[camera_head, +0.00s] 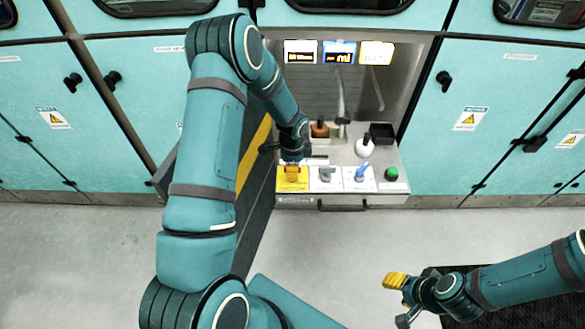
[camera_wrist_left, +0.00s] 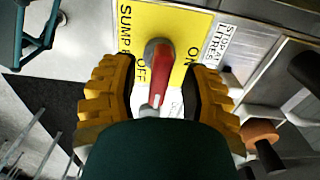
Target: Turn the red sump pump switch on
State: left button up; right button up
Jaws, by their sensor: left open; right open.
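The red switch (camera_wrist_left: 162,75) is a lever with a grey pivot on a yellow plate (camera_wrist_left: 180,18) in the left wrist view. The plate also shows in the head view (camera_head: 293,185). Printed "OFF" lies left of the lever and "ON" to its upper right; the lever's red end points down the picture. My left gripper (camera_wrist_left: 160,88) is open, its yellow fingers on either side of the lever, with gaps visible. In the head view my left gripper (camera_head: 291,171) hides the lever. My right gripper (camera_head: 400,298) is open and empty over the floor, far from the panel.
Right of the yellow plate are a grey switch (camera_head: 326,174), a blue switch (camera_head: 362,171) and a green button (camera_head: 391,173). Behind stand a brown-topped item (camera_head: 320,129), a white flask (camera_head: 364,147) and a black box (camera_head: 382,132). Lit displays (camera_head: 339,52) hang above.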

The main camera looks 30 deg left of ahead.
pick_arm(q)
jog(key=shift+c, duration=0.3)
grip_shut()
jog(key=n+b, duration=0.1)
jog(key=n, duration=0.3)
jog(key=shift+s+f, duration=0.1)
jog(key=n+b, duration=0.1)
jog(key=n, duration=0.3)
jog(key=shift+d+n, duration=0.1)
jog(key=shift+n, duration=0.2)
jog(key=n, duration=0.4)
jog(key=shift+n, duration=0.3)
jog(key=n, duration=0.4)
jog(key=shift+n, duration=0.3)
